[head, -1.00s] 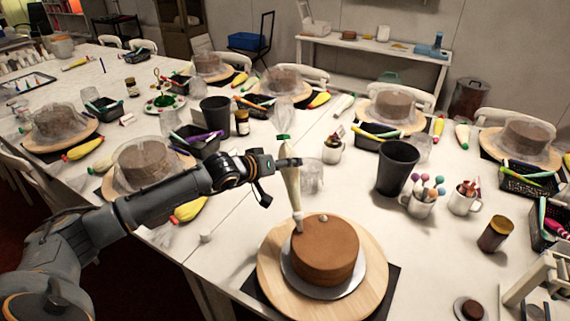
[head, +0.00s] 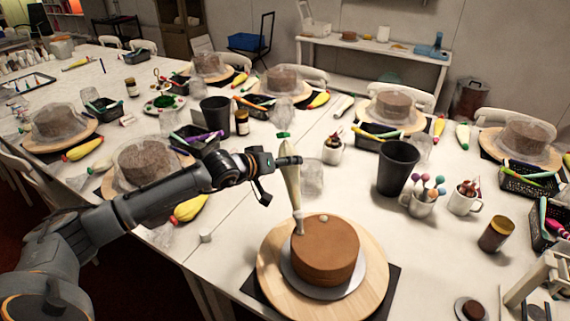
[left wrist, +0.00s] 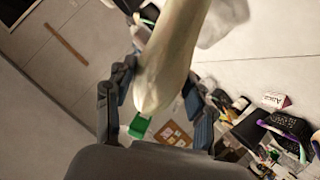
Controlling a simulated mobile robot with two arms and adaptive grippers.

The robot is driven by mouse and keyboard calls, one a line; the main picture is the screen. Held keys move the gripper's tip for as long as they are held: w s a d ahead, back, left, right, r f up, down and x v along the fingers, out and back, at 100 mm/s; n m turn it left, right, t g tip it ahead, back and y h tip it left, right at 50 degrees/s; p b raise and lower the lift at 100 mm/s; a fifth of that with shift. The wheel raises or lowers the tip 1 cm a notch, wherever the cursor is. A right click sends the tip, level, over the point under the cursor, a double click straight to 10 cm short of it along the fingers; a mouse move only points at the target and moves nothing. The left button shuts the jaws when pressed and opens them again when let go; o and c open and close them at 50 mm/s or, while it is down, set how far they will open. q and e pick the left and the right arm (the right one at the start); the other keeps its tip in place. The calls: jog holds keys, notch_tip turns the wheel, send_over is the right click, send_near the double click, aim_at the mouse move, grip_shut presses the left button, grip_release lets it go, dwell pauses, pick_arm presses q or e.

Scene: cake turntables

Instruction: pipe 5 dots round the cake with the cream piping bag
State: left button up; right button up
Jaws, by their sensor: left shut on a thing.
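The brown cake (head: 326,252) sits on a silver board (head: 297,278) on the round wooden turntable (head: 374,282). My left gripper (head: 287,161) is shut on the cream piping bag (head: 291,188) above the cake's back left. The bag is nearly upright, nozzle down at the top's left edge; I cannot tell whether the nozzle touches the cake. In the left wrist view the pale bag (left wrist: 170,60) lies between the fingers, its green clip (left wrist: 139,126) below. My right gripper is not in view.
A black cup (head: 397,168) and mugs holding tools (head: 420,203) stand behind and right of the turntable. A brown jar (head: 494,235) is further right. A small white piece (head: 206,236) lies left. Wrapped cakes (head: 397,106) fill the rear places.

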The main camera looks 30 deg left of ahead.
aim_at(288, 152)
pick_arm(q)
jog(key=shift+r, duration=0.2)
dwell(0.3)
jog(key=o, duration=0.6)
jog(key=shift+c, duration=0.7)
jog(key=shift+r, duration=1.5)
